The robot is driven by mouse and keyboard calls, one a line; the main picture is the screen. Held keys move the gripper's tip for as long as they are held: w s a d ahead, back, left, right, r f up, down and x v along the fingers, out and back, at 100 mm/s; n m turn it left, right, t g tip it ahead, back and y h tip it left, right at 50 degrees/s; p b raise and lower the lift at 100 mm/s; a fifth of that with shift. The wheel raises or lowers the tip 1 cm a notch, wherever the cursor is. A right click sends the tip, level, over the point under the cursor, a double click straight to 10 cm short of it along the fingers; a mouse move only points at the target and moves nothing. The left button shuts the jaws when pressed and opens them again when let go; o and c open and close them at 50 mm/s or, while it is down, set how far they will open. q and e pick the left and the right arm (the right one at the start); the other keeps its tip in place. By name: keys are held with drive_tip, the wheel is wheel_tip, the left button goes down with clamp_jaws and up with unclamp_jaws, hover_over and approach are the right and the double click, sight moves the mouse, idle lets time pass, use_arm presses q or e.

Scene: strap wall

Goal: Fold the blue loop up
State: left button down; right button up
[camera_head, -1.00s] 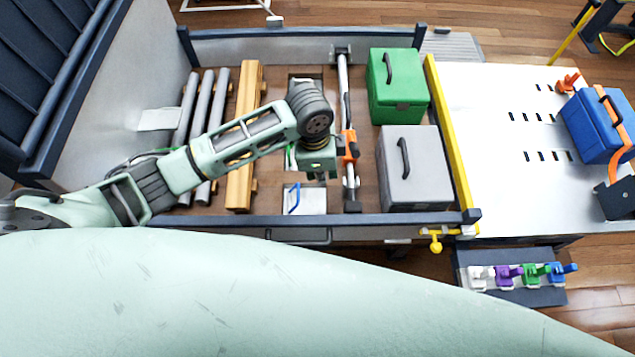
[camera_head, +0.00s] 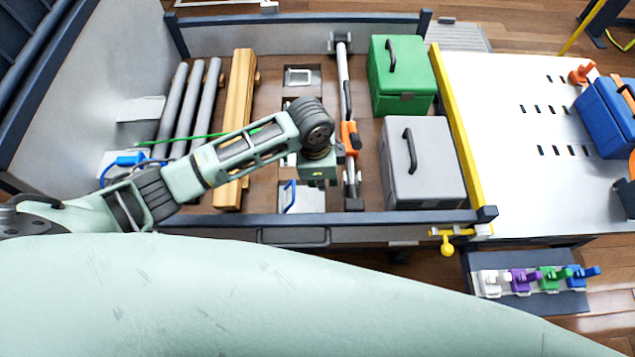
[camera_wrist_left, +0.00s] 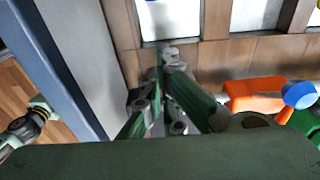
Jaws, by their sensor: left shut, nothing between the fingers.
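The blue loop (camera_head: 290,196) is a thin blue bracket standing on a white plate (camera_head: 312,200) in the bed's floor, near the front rail. My left gripper (camera_head: 320,185) is just right of the loop and above the floor, apart from it in the head view. Its fingers (camera_wrist_left: 160,85) are shut and empty in the wrist view, pointing toward a white plate (camera_wrist_left: 170,20). Only a speck of blue shows at that view's top edge. My right gripper is not in view.
A grey bar with an orange handle (camera_head: 349,135) stands close right of my left gripper. Grey (camera_head: 430,180) and green (camera_head: 402,75) boxes lie beyond. Wooden beams (camera_head: 236,120) and grey tubes are left, under my arm. The front rail (camera_head: 220,220) is close.

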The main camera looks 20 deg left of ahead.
sight(293, 197)
use_arm(q)
drive_tip(key=a+f, duration=0.3)
drive_tip(key=f, duration=0.3)
drive_tip(key=shift+s+f+p, duration=0.3)
drive_tip(key=shift+s+f, duration=0.05)
drive_tip(key=shift+s, duration=0.05)
drive_tip(key=a+r+p, duration=0.1)
drive_tip(key=s+a+h+p, duration=0.1)
drive_tip(key=a, duration=0.1)
drive_tip(key=a+r+h+p, duration=0.1)
drive_tip(key=p, duration=0.1)
drive_tip(key=shift+s+a+r+t, duration=0.15)
drive_tip(key=shift+a+r+t, duration=0.05)
drive_tip(key=shift+r+t, duration=0.15)
drive_tip(key=shift+a, duration=0.2)
drive_tip(key=shift+f, duration=0.1)
drive_tip(key=shift+a, duration=0.1)
